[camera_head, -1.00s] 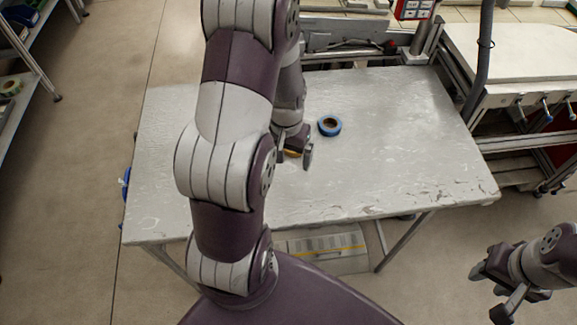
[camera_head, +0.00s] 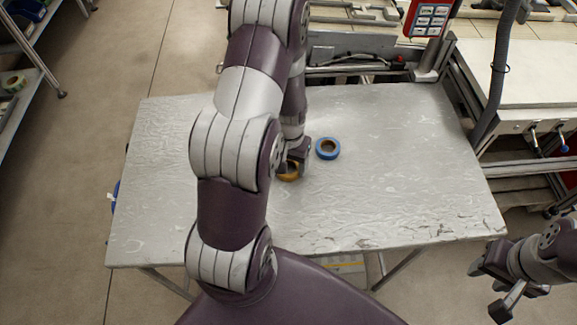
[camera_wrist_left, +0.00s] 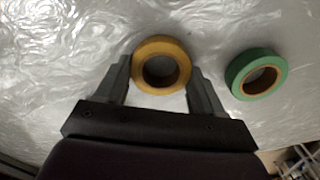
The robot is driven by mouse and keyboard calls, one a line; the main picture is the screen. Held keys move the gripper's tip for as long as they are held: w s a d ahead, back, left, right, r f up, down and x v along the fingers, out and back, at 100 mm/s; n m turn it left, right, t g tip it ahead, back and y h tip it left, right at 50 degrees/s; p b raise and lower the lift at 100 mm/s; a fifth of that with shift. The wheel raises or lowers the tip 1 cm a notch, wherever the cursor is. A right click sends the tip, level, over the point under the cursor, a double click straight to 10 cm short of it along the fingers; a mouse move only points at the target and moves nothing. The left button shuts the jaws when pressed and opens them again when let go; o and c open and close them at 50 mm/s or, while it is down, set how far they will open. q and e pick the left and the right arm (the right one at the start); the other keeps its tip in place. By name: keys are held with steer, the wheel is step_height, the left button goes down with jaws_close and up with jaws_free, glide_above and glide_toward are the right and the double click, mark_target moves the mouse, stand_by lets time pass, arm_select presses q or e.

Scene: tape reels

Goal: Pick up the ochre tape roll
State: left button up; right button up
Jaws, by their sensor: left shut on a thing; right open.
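The ochre tape roll (camera_head: 288,174) is at the middle of the table, partly hidden by my left gripper (camera_head: 292,166). In the left wrist view the ochre roll (camera_wrist_left: 162,42) sits between the two fingers of my left gripper (camera_wrist_left: 160,78), which are shut on its outer sides. Its hole faces the camera. I cannot tell whether it is clear of the table. My right gripper (camera_head: 487,290) is open and empty, off the table at the lower right.
A blue tape roll (camera_head: 327,148) lies just right of the ochre one. A green tape roll (camera_wrist_left: 256,74) lies to the right in the left wrist view; my arm likely hides it from the head. The table's right side (camera_head: 410,170) is clear.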

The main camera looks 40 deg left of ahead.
arm_select(q)
step_height(320, 180, up, 4)
steer(key=shift+w+r, duration=0.1)
steer(key=shift+r, duration=0.05)
steer(key=s+a+r, duration=0.6)
steer(key=s, duration=0.4)
steer(key=shift+s+r+b, duration=0.15)
steer(key=shift+r+b, duration=0.15)
steer(key=shift+r, duration=0.05)
